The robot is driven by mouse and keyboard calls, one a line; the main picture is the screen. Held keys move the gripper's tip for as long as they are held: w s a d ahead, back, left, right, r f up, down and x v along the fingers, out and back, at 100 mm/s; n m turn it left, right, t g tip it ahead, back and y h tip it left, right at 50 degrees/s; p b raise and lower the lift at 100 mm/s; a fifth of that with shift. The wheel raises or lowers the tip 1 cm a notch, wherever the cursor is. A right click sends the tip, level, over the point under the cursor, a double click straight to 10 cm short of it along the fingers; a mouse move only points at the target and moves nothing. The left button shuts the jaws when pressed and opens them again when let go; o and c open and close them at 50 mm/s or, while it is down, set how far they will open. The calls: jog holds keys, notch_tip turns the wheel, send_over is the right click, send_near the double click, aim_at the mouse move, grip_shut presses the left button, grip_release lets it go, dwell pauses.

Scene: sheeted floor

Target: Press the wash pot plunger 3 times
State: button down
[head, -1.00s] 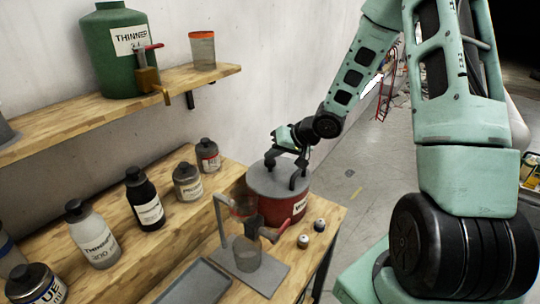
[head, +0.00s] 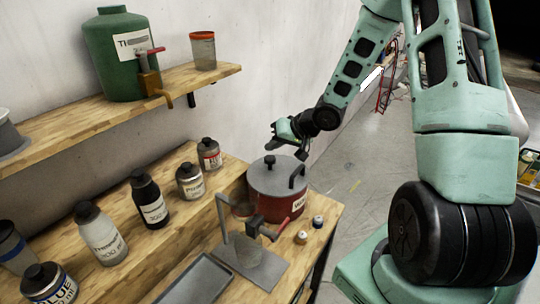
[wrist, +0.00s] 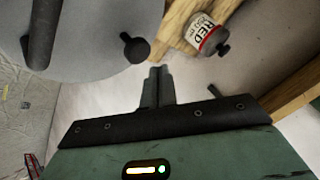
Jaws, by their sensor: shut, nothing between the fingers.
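The wash pot (head: 268,208) is a red pot with a grey lid and a partly hidden white label, standing on the lower bench. A small dark plunger knob (head: 269,159) stands up from its lid, and a dark arched handle (head: 297,177) is also on the lid. In the wrist view the lid (wrist: 95,62) fills the upper left, with the plunger knob (wrist: 135,47) at its edge and the handle (wrist: 43,32) further left. My gripper (head: 285,138) hangs just above and behind the lid, apart from the knob. Its fingers (wrist: 157,84) are shut and empty.
A grey stand (head: 262,268) with a red-handled part is in front of the pot. Two small capped jars (head: 310,228) sit right of it. Several bottles (head: 150,200) line the bench. A shelf (head: 120,110) above holds a green thinner jug (head: 115,75).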

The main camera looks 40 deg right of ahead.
aim_at(273, 159)
jog(key=shift+r+p, duration=2.15)
jog(key=shift+r, duration=0.05)
jog(key=shift+f, duration=0.1)
